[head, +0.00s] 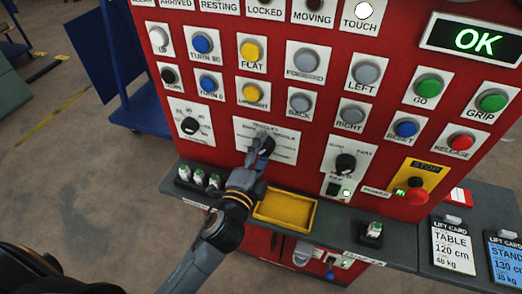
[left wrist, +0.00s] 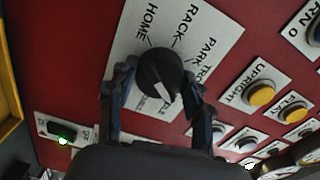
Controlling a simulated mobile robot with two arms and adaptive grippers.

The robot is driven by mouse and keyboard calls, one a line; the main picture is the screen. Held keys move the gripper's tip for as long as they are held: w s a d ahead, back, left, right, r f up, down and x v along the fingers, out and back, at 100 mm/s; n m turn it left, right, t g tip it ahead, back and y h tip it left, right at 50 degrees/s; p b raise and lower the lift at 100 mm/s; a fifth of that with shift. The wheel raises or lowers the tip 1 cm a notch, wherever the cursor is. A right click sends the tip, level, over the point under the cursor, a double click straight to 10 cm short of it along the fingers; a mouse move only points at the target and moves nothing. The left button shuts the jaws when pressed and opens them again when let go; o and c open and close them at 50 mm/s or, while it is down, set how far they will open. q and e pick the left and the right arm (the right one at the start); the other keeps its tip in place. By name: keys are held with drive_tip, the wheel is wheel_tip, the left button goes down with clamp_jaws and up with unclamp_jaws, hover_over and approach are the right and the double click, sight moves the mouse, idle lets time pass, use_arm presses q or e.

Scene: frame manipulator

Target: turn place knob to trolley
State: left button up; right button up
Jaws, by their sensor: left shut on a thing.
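The place knob (left wrist: 158,74) is black with a white mark and sits on a white label plate (head: 285,152) on the red panel. In the left wrist view the plate reads HOME, RACK, PARK and a partly hidden TRO... word. The white mark is on the lower right side of the knob; I cannot tell exactly which word it points to. My left gripper (head: 261,147) is shut on the knob, one finger on each side. In the head view the gripper covers most of the knob. My right gripper is not in view.
Several buttons surround the plate, including yellow FLAT (head: 251,51) and a grey BACK button (head: 300,103). Other knobs sit left (head: 190,125) and right (head: 346,163). Below, a ledge holds a yellow tray (head: 286,223).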

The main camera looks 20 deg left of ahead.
use_arm(q)
drive_tip(key=n, duration=0.3)
drive_tip(key=shift+n+p, duration=0.35)
drive_tip(key=shift+n, duration=1.65)
drive_tip(key=o, duration=1.2)
drive_tip(key=shift+c, duration=0.2)
drive_tip(key=s, duration=1.2)
drive_tip(key=shift+a, duration=0.2)
